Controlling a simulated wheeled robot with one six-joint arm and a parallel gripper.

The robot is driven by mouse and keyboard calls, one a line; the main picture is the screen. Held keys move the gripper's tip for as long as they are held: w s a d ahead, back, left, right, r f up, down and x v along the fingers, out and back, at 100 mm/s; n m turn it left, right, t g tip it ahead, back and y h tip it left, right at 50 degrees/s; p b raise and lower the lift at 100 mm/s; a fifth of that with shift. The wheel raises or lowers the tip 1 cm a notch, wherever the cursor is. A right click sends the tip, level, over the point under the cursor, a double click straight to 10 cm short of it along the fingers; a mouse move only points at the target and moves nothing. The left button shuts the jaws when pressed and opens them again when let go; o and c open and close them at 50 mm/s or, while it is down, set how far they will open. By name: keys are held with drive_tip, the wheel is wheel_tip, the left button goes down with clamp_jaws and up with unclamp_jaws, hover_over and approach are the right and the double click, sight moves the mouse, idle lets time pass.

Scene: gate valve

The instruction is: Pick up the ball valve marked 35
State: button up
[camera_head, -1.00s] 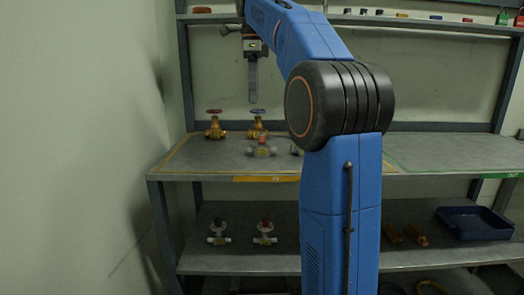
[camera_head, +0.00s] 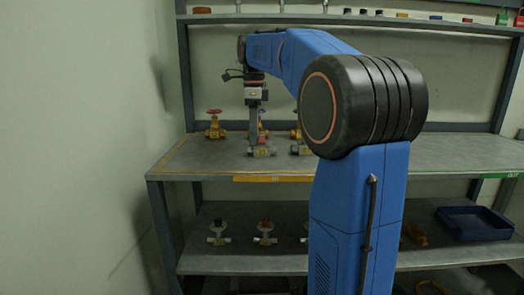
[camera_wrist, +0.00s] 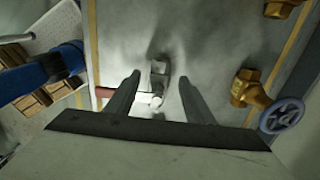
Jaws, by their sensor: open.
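A small grey ball valve (camera_head: 262,151) stands on the workbench, with a reddish part on top. No number is legible on it. My gripper (camera_head: 257,138) points down right above or around this valve. In the wrist view my gripper (camera_wrist: 160,97) has its two fingers apart, with a grey-white valve (camera_wrist: 158,78) showing between them. A dark red bar (camera_wrist: 118,92) extends left of the valve, partly behind the left finger. I cannot tell whether the fingers touch the valve. A second similar valve (camera_head: 301,150) stands to the right, partly hidden by my arm.
A brass gate valve (camera_head: 214,128) with a red handwheel stands behind left. Another brass valve (camera_wrist: 250,88) with a blue handwheel (camera_wrist: 282,115) is close right in the wrist view. Several valves stand on the lower shelf (camera_head: 280,263), with a blue tray (camera_head: 474,223) at right.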

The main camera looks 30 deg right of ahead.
sight(267, 150)
drive_tip(key=shift+f, duration=1.75)
drive_tip(key=c, duration=1.2)
clamp_jaws()
drive_tip(key=shift+r, duration=0.1)
